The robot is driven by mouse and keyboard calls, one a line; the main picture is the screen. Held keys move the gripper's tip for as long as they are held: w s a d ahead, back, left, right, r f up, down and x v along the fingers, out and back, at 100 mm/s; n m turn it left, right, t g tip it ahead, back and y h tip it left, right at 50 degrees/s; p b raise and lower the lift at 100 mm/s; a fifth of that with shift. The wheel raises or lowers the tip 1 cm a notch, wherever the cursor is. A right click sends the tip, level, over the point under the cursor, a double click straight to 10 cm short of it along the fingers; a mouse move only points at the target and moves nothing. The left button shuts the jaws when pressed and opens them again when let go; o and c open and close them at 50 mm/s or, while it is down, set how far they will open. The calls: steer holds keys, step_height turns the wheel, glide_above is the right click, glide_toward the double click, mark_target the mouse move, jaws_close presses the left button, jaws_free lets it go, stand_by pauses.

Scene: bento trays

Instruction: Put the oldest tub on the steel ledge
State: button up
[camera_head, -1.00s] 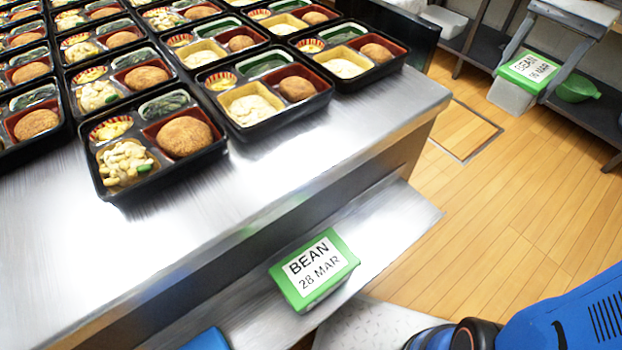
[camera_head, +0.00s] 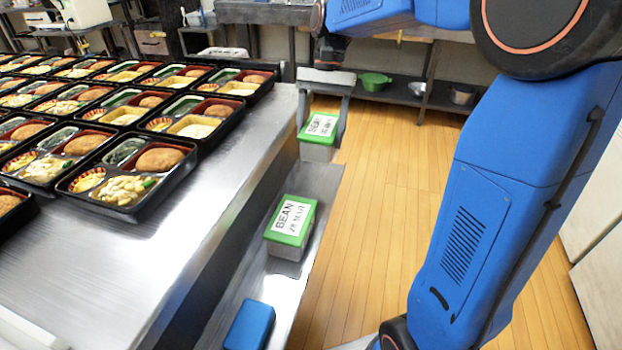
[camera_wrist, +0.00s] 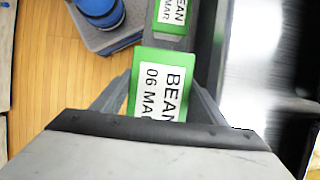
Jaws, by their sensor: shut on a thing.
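A clear tub with a green lid (camera_head: 318,130), labelled BEAN 06 MAR in the wrist view (camera_wrist: 160,85), is between the fingers of my gripper (camera_head: 324,118). My gripper is shut on it. In the head view this tub overlaps the far end of the steel ledge (camera_head: 283,285); I cannot tell whether it touches the ledge. A second green-lidded tub (camera_head: 290,222), labelled BEAN 28 MAR, stands on the ledge, nearer the camera. Its label also shows at the top of the wrist view (camera_wrist: 174,12).
A blue box-like thing (camera_head: 250,326) is at the near end of the ledge. The steel counter (camera_head: 190,235) with several filled bento trays (camera_head: 135,205) rises left of the ledge. A green bowl (camera_head: 375,82) sits on a low shelf behind. Wooden floor lies right of the ledge.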

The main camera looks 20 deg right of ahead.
step_height(320, 180, down, 12)
steer(key=shift+r, duration=0.15)
stand_by(0.4)
steer(key=o, duration=1)
